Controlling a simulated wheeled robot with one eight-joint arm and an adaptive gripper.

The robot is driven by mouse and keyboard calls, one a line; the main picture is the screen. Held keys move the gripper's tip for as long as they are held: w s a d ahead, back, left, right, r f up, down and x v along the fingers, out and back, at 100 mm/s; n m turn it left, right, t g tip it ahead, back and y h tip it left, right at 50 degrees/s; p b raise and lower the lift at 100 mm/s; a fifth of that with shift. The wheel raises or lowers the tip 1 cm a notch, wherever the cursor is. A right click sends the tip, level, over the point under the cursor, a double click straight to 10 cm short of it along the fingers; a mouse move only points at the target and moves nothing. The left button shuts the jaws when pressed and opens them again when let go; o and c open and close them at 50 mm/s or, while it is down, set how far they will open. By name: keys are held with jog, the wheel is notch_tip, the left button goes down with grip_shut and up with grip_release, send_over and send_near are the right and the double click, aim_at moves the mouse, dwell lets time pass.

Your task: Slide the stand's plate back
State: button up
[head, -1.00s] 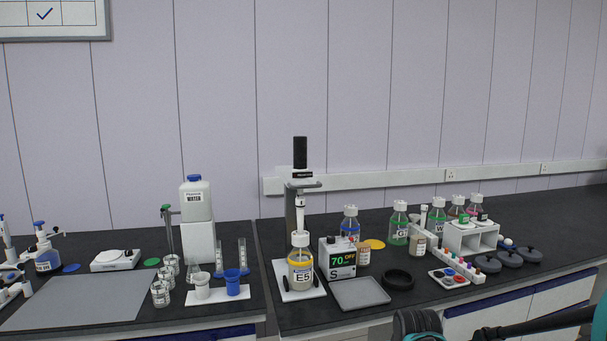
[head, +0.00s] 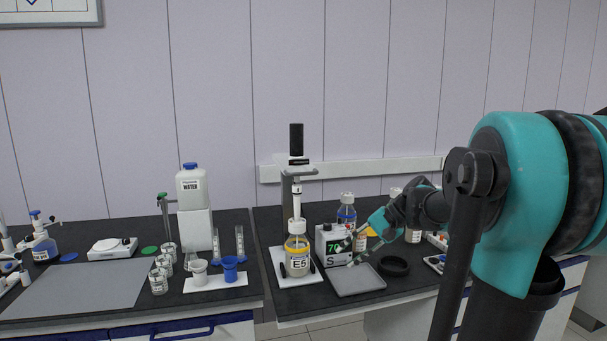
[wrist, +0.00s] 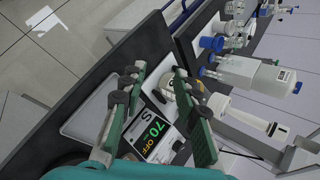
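The overhead stand (head: 292,190) has a dark top and a grey column and stands on the right bench. Its white plate (head: 316,279) lies flat at its foot. A bottle marked E5 (head: 298,262) stands on the plate under the stand's white shaft; its lower part also shows between my fingers in the wrist view (wrist: 167,86). My gripper (head: 351,253) is in front of the control box, right of the plate and apart from it. In the wrist view my gripper (wrist: 160,72) has its two green fingers spread wide, with nothing held.
The control box (head: 331,243) reads 70 and stands right of the bottle, partly hidden by my gripper. A grey tray (head: 355,281) and a black ring (head: 393,266) lie to the right. A water canister (head: 195,190) and cups (head: 230,268) stand left, across a bench gap.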

jog(key=w+d+r+m+y, duration=0.1)
jog(key=w+r+y, duration=0.4)
jog(key=r, duration=0.8)
jog(key=g+y, duration=0.1)
jog(key=y, duration=0.1)
send_near(309, 173)
jog(key=x, duration=1.1)
jog(key=shift+a, duration=0.25)
grip_shut()
